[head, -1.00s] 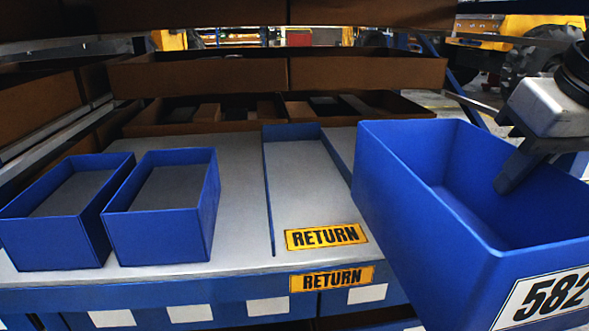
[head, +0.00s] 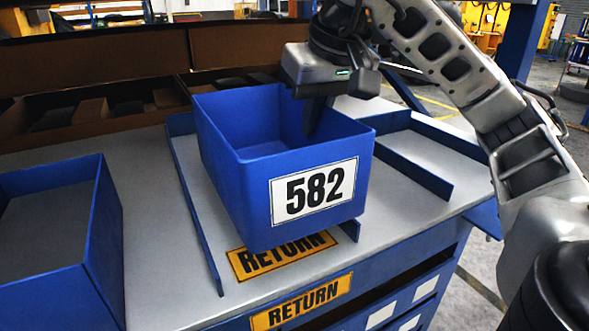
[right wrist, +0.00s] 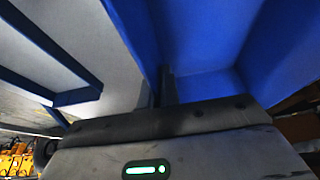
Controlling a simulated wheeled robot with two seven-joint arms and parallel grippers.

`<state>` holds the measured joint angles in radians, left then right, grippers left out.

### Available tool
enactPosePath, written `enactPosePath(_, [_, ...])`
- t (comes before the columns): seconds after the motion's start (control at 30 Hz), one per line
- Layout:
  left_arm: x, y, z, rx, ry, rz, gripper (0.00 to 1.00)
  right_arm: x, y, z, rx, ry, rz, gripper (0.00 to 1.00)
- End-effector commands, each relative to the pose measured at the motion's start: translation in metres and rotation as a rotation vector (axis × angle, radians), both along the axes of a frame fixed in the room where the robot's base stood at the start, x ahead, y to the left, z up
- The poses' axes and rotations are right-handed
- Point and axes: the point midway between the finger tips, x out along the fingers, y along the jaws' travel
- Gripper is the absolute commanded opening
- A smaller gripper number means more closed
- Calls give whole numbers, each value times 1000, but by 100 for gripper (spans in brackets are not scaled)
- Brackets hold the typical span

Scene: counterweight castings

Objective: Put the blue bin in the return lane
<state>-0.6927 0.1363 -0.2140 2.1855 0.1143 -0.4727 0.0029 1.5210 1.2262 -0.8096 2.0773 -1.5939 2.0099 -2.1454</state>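The blue bin (head: 225,185), labelled 582, is upright over the return lane (head: 195,185), between the lane's left rail and right side. Its front lower edge covers part of the yellow RETURN label (head: 250,262) on the deck. Whether its base touches the deck is hard to tell. My right gripper (head: 318,118) is at the bin's far right wall, with one finger inside the bin. In the right wrist view the fingers (right wrist: 165,88) straddle the blue wall (right wrist: 135,30) and appear closed on it. The outer finger is mostly hidden. My left gripper is out of view.
Another blue bin (head: 60,250) stands at the left on the grey deck, apart from the lane. A low blue rail (head: 415,165) lies right of the bin. Brown boxes (head: 90,110) line the back. A second RETURN label (head: 300,303) marks the front edge.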

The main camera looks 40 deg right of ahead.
Motion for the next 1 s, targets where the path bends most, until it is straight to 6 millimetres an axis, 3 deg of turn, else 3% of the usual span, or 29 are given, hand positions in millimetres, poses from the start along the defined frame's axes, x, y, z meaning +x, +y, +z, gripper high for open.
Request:
enactPosePath(0.1, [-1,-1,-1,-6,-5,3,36,15,2,-20,1,1,-1,0])
enactPosePath(0.4, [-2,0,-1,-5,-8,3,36,33,4,-43,-1,0,-1,0])
enactPosePath(0.57, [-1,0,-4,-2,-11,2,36,32,3,-65,0,-1,-2,0])
enactPosePath(1.0, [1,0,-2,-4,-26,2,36,31,3,-73,0,-2,-2,0])
